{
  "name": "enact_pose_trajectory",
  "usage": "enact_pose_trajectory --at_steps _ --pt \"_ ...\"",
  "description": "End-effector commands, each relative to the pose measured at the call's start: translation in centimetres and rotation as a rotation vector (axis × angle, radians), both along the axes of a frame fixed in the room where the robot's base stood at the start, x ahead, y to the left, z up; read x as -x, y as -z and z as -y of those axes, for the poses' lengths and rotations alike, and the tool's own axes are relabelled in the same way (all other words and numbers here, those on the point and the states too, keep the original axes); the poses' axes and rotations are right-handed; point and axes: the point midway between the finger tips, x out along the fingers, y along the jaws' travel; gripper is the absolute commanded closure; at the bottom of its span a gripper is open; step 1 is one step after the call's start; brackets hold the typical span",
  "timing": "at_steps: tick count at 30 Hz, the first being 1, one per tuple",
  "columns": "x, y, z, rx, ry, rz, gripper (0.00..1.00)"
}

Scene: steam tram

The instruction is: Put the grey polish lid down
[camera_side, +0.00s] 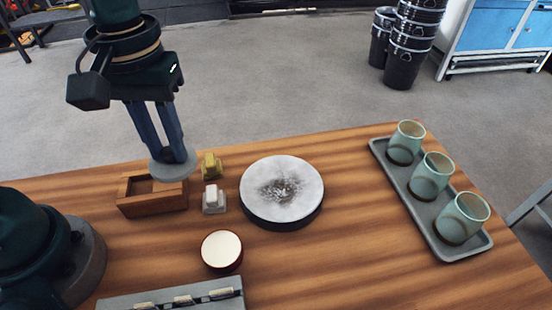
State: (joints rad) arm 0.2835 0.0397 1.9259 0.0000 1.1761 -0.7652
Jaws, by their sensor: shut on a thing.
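My gripper (172,152) is shut on the grey polish lid (173,168), a flat round grey disc. It holds the lid roughly level, and in the picture the lid overlaps the back right of a small wooden box (152,205). From this one view I cannot tell how high the lid is above the box or table. A small round tin (221,250) with a cream-coloured top and a dark red side stands in front, to the right of the box.
A yellowish block (211,165) and a pale grey block (214,200) stand right of the box. A round grey disc with a dark smudge (281,185) is beside them. A grey tray (424,215) holds three green cups. Another grey tray (170,300) lies in front. Bare table lies between disc and cups.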

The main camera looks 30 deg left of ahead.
Motion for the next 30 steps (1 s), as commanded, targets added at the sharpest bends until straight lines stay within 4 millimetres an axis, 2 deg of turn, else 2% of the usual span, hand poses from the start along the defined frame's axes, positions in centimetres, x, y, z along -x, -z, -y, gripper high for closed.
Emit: enact_pose_trajectory --at_steps 7,11,15,19,24,30 --pt "-0.9 -0.8 -2.2 -0.001 -0.041 -0.003 1.00" --pt "-2.5 -1.3 -4.5 0.001 -0.094 0.006 1.00" --pt "-4.2 -2.3 -7.7 -0.001 0.012 0.012 1.00" --pt "-4.9 -3.1 -9.5 -0.002 0.166 0.011 1.00" --pt "-5.2 -3.7 -10.2 -0.003 0.362 0.008 1.00" --pt "-5.0 -3.9 -10.1 0.000 0.475 0.000 1.00"
